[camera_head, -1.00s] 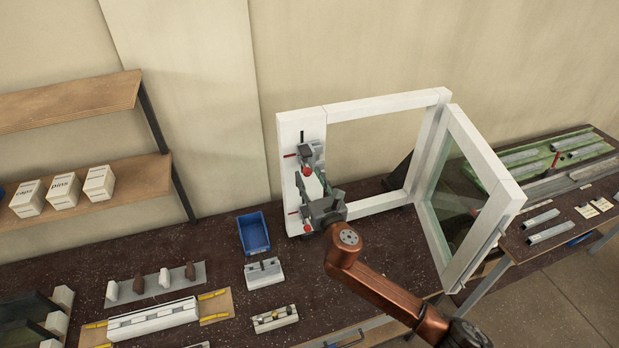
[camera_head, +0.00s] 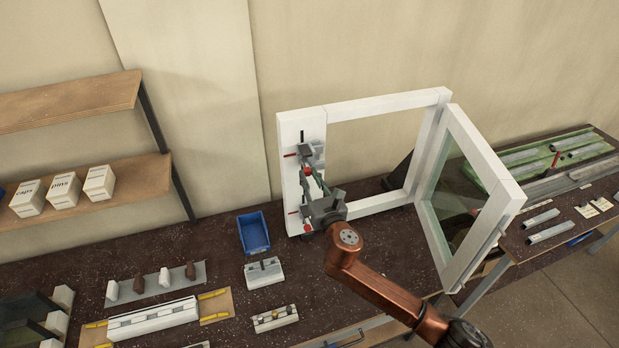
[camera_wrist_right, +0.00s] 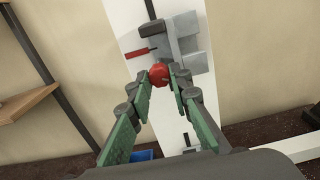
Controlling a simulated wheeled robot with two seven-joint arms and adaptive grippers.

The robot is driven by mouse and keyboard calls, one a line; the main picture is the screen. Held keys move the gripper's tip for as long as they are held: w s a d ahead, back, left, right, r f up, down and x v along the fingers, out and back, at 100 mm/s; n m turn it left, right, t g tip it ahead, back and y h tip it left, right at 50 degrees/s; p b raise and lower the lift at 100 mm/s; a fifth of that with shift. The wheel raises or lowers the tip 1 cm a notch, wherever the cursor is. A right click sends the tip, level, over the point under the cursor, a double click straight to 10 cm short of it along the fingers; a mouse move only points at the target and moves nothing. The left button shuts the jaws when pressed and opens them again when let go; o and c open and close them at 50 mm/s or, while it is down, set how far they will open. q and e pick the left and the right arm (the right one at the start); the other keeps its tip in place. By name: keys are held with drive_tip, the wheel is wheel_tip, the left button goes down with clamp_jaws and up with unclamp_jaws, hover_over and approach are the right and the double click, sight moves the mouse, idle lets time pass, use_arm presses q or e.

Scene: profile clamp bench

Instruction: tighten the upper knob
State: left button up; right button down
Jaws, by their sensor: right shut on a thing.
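The upper knob (camera_head: 307,171) is red and sits at the clamp (camera_head: 310,154) on the left post of the white window frame (camera_head: 287,160). In the right wrist view the red upper knob (camera_wrist_right: 159,75) lies between the fingertips, below the grey clamp block (camera_wrist_right: 186,45). My right gripper (camera_wrist_right: 160,80) is shut on the knob, its green-padded fingers on either side. It also shows in the head view (camera_head: 313,180), reaching up to the knob. The lower red knob (camera_head: 308,228) shows beneath my gripper, partly hidden by it. My left gripper is not in view.
A hinged glass sash (camera_head: 500,212) stands open at the right. A blue bin (camera_head: 253,233) and small fixtures lie on the dark bench left of my right arm. A shelf with white boxes (camera_head: 62,190) hangs at the left.

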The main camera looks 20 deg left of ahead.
drive_tip(key=m, duration=0.2)
drive_tip(key=shift+m+p, duration=0.3)
drive_tip(key=shift+m, duration=0.1)
drive_tip(key=m, duration=0.3)
drive_tip(key=shift+m, duration=0.4)
drive_tip(key=m, duration=0.5)
drive_tip(key=shift+m+p, duration=0.4)
drive_tip(key=c, duration=1.8)
unclamp_jaws()
drive_tip(key=shift+o, duration=0.2)
